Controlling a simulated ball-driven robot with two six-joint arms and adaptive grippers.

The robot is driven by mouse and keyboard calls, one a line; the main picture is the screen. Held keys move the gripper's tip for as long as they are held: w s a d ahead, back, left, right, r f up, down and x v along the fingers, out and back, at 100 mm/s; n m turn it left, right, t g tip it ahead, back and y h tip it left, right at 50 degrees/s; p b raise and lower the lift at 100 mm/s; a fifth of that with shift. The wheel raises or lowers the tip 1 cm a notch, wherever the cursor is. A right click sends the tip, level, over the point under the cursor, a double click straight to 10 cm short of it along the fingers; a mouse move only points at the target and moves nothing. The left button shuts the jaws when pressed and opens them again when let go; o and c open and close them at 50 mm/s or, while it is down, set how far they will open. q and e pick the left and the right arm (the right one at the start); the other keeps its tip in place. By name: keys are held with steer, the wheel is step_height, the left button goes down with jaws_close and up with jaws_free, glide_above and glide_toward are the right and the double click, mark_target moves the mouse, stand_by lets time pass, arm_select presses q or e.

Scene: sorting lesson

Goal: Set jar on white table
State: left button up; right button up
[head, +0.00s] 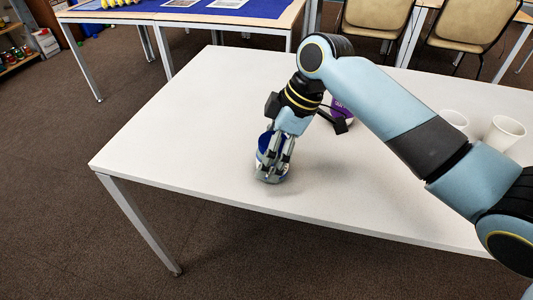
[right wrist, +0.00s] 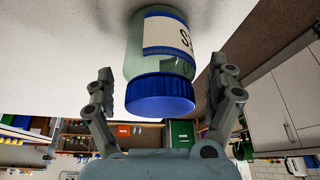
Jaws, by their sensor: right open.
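A clear jar with a white label and a blue lid (right wrist: 160,92) shows in the right wrist view, which is upside down. In the head view the jar (head: 264,142) stands near the front edge of the white table (head: 190,130), partly hidden by my right gripper (head: 272,175). In the right wrist view the fingers of my right gripper (right wrist: 161,80) are spread on both sides of the jar, with gaps visible. The jar's base appears to rest on the tabletop. My left gripper is not in view.
Two white cups (head: 504,132) stand at the right of the table. A purple object (head: 342,113) sits behind my right arm, partly hidden. The table's left part is clear. Tan chairs (head: 468,24) and a blue-topped table (head: 252,8) stand behind.

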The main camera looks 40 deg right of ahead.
steer(key=p+v, duration=0.1)
steer(key=v, duration=0.9)
steer(key=shift+r+p, duration=0.25)
steer(key=shift+p, duration=0.1)
steer(key=shift+s+d, duration=0.1)
steer(key=shift+s, duration=0.05)
